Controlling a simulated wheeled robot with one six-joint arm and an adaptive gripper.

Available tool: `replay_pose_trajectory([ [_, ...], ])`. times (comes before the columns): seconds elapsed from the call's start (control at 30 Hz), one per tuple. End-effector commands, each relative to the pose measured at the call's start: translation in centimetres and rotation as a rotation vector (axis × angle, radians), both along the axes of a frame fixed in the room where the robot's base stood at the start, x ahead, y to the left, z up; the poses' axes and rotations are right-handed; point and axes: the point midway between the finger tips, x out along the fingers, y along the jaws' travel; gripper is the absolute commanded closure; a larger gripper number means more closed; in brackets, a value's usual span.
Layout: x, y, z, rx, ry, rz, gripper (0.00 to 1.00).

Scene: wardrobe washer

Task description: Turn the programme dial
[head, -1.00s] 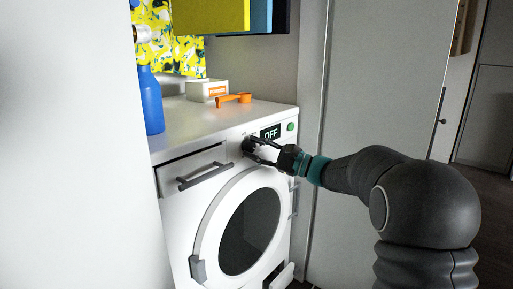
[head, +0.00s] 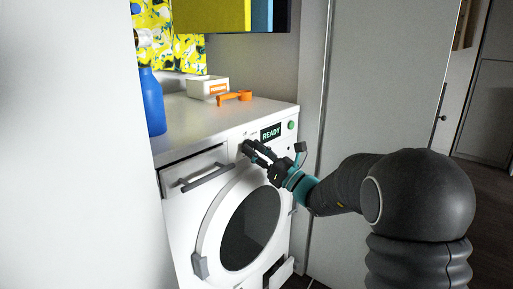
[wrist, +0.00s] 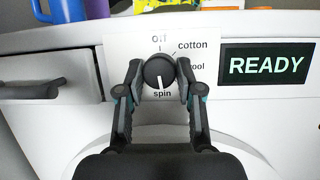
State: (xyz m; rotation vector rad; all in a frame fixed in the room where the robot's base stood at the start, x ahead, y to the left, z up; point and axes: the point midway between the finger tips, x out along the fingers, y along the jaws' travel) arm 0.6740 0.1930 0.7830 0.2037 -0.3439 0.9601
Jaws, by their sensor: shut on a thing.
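The programme dial (wrist: 159,72) is a dark round knob on the white washer's front panel, in the upper middle of the wrist view. Its white pointer mark points down at "spin". The labels "Off", "cotton" and a partly covered "ool" also show around it. My gripper (wrist: 158,80) is shut on the dial, one finger on each side. In the head view my gripper (head: 257,150) reaches the panel and largely hides the dial. The display (wrist: 266,64) reads "READY"; it also shows in the head view (head: 271,133).
The washer's round door (head: 245,232) is below the dial. A drawer with a handle (head: 205,178) is at left. A blue bottle (head: 152,103), a white box (head: 208,87) and an orange scoop (head: 235,97) stand on top. A green button (head: 292,125) is right of the display.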

Motion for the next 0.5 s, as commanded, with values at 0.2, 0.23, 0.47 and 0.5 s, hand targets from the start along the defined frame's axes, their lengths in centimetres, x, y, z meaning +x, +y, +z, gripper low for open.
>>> replay_pose_trajectory([
  [0.2, -0.21, 0.2, -0.26, 0.053, 0.077, 0.005, 0.99],
  [0.23, -0.21, 0.2, -0.28, 0.059, 0.085, 0.005, 0.99],
  [0.47, -0.21, 0.23, -0.36, 0.08, 0.113, 0.005, 0.99],
  [0.5, -0.21, 0.23, -0.39, 0.081, 0.115, 0.005, 0.99],
])
